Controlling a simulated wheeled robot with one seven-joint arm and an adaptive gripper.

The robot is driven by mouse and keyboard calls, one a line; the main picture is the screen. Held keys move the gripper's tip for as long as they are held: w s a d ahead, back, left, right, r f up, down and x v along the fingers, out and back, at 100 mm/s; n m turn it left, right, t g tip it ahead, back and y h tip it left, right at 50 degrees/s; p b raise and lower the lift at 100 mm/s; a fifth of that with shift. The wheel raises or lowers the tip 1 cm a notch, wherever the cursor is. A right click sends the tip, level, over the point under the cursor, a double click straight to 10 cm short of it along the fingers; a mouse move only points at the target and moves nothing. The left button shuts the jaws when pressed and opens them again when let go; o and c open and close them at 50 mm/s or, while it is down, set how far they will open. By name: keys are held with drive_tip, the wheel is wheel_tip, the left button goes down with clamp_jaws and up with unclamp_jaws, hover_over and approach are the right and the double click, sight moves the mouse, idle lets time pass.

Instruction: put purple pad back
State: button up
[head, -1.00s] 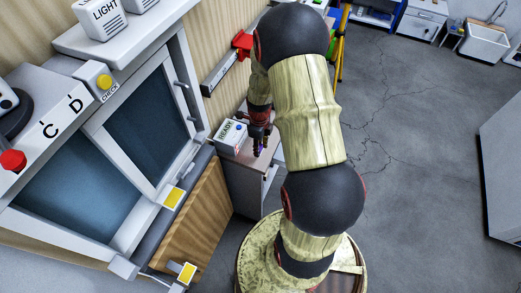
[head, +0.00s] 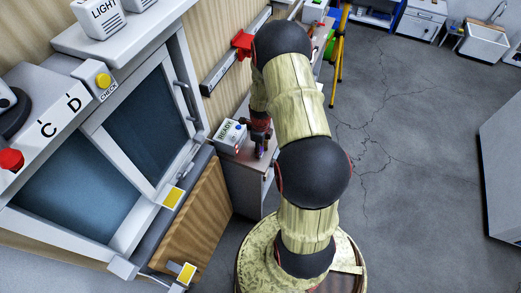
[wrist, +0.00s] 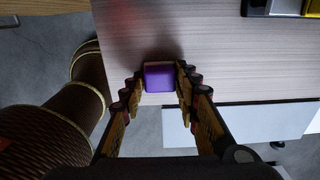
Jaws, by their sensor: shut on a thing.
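The purple pad (wrist: 159,78) is a small purple block, seen between my fingertips in the wrist view. My gripper (wrist: 160,82) is shut on it, with one finger on each side. The pad is over or on the pale wood-grain top (wrist: 230,50) near its edge; I cannot tell whether it touches the surface. In the head view my gripper (head: 260,150) points down over the small cabinet top, beside the white READY box (head: 230,135). The pad is hardly visible there.
A cabinet with glass windows (head: 148,115) and yellow-marked latches stands at the left. A black-framed tray edge (wrist: 275,7) shows at the wrist view's top right. Open concrete floor lies at the right.

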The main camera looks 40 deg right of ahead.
drive_tip(key=o, duration=1)
drive_tip(key=w+a+r+n+t, duration=0.1)
drive_tip(key=a+r+n, duration=0.25)
drive_tip(key=r, duration=0.85)
drive_tip(key=w+a+r+n, duration=0.1)
drive_tip(key=a+r+n, duration=0.25)
drive_tip(key=r, duration=0.95)
drive_tip(key=s+a+r+n+t, duration=0.2)
drive_tip(key=s+a+r+n, duration=0.6)
drive_tip(key=a+r+n, duration=0.2)
drive_tip(key=s+a+r+n+t, duration=0.2)
drive_tip(key=s+a+r+n, duration=0.6)
drive_tip(key=n, duration=0.6)
wheel_tip(320, 180, up, 2)
drive_tip(key=shift+a+n+t, duration=0.3)
drive_tip(key=shift+a, duration=0.75)
